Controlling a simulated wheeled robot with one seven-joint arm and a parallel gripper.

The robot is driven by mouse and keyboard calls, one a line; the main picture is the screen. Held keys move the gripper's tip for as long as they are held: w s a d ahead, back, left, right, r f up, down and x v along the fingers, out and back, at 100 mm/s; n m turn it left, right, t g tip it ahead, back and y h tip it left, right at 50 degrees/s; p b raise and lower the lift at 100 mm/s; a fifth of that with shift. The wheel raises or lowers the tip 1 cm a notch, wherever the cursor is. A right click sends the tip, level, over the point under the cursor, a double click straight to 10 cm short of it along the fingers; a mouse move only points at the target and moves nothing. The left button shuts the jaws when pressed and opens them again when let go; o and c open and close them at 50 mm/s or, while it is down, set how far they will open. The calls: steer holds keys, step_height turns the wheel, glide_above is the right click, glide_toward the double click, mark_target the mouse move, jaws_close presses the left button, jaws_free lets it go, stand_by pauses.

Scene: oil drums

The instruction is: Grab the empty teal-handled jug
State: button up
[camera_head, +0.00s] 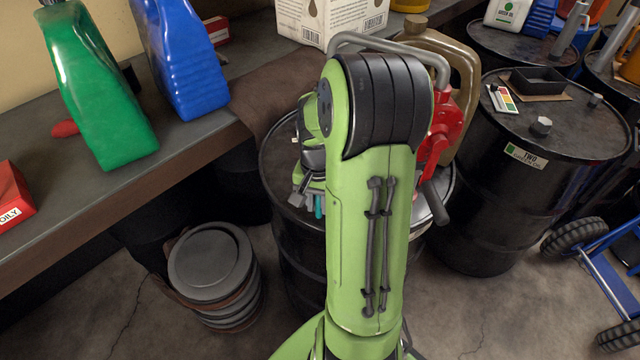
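My green arm blocks the middle of the view and covers most of the nearest black drum (300,255). My gripper (304,201) shows only in part, low at the arm's left side over this drum's top. Its grey fingertips point down, and whether they are apart or closed does not show clearly. A small teal bit (318,207) shows right beside the fingertips. It may be part of the teal-handled jug, but I cannot tell. No whole teal-handled jug is visible.
A red item (445,125) and a tan jug (455,50) stand behind my arm. A workbench (190,145) at left holds green (95,100) and blue (185,65) jugs. Another black drum (500,190) stands right, near a blue hand truck (610,270). Stacked dark lids (210,260) sit lower left.

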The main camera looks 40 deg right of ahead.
jaws_close()
